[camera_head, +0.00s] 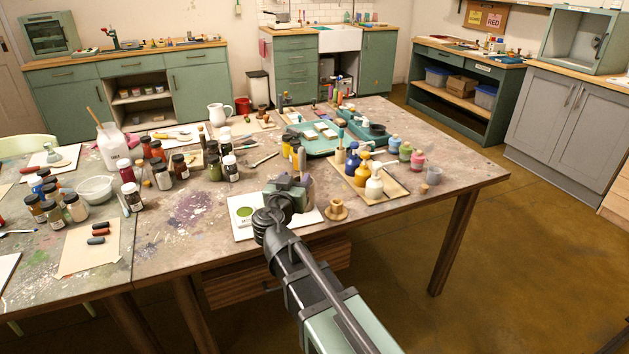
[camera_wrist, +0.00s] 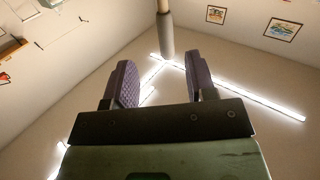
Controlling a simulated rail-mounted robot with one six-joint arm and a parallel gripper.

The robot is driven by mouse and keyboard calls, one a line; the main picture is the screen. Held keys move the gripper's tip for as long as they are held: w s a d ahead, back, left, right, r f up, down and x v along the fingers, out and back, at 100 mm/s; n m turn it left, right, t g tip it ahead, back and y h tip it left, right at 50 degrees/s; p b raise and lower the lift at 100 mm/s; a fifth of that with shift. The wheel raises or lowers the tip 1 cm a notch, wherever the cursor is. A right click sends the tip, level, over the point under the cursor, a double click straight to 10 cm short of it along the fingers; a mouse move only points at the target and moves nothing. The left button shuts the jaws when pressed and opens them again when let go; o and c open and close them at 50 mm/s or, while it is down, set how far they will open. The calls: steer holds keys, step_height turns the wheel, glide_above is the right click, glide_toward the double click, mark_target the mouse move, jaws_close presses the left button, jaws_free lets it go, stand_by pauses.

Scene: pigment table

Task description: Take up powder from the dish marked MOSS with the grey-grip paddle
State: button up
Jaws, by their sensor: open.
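A shallow dish of green powder (camera_head: 244,212) sits on a white card (camera_head: 240,232) near the table's front edge. Its mark is too small to read. My gripper (camera_head: 303,176) is low over the table, just right of this dish, and hides part of the card. In the wrist view my gripper (camera_wrist: 160,68) is open, with its two dark ridged fingers apart and nothing between them. A grey cylinder with a paler end (camera_wrist: 166,35) shows beyond the fingers. I cannot tell whether it is a tool's grip. I cannot make out the grey-grip paddle in the head view.
A small wooden stand (camera_head: 336,209) is right of my gripper. A tray (camera_head: 388,193) with coloured bottles lies farther right. A green case (camera_head: 316,137) with tools is behind. Several jars and a clear bowl (camera_head: 95,188) crowd the left.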

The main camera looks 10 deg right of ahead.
steer(key=shift+m, duration=0.3)
steer(key=x, duration=0.5)
steer(key=shift+w, duration=0.35)
steer(key=x, duration=0.5)
steer(key=shift+w+a, duration=0.15)
steer(key=shift+a, duration=0.05)
jaws_close()
steer(key=shift+r, duration=0.15)
step_height(320, 180, up, 20)
steer(key=p, duration=2)
glide_above(301, 164)
steer(key=x, duration=0.3)
